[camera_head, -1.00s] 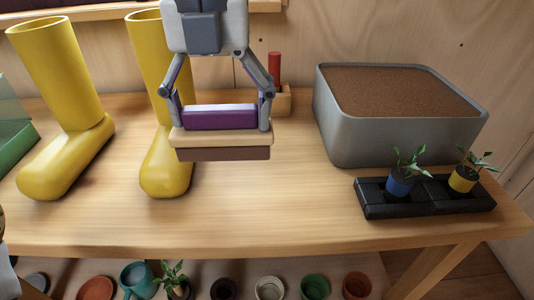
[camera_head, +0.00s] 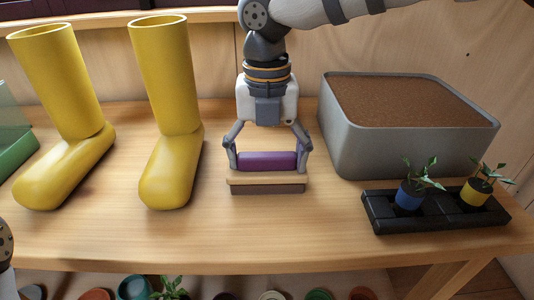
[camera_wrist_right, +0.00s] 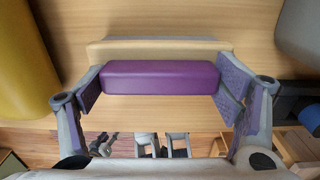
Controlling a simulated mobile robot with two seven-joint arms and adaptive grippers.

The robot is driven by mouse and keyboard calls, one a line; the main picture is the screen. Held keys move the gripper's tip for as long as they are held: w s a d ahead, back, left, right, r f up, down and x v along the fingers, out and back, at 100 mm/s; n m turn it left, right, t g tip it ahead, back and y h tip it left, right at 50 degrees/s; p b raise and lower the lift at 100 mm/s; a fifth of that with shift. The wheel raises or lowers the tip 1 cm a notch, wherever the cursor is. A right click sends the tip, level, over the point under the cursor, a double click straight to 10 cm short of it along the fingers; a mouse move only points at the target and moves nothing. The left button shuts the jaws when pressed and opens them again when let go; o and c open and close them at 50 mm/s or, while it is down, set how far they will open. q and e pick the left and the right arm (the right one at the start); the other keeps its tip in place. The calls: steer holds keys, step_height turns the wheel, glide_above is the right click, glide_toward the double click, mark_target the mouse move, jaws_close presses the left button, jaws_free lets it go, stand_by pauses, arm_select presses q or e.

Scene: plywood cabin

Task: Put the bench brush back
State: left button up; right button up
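The bench brush has a purple handle (camera_head: 267,161), a pale wooden block and a dark brown strip of bristles below. It is level, at or just above the bench top in the middle; I cannot tell if the bristles touch. My right gripper (camera_head: 268,158) comes down from above, with its fingers against the two ends of the handle. In the right wrist view the purple handle (camera_wrist_right: 160,78) lies between the two finger pads. My left gripper is not in view; only a bit of my left arm shows at the left edge.
Yellow boots (camera_head: 168,110) stand left of the brush. A grey planter box (camera_head: 350,150) with brown fill stands to the right, with a black tray (camera_head: 440,216) of two small potted plants in front. The wooden bench (camera_head: 200,240) is clear in front of the brush. Pots sit below.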

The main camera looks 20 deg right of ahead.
mark_target(267, 155)
steer(key=o, duration=0.3)
step_height(267, 155, up, 12)
steer(key=shift+r+p, duration=0.15)
steer(key=shift+p, duration=0.25)
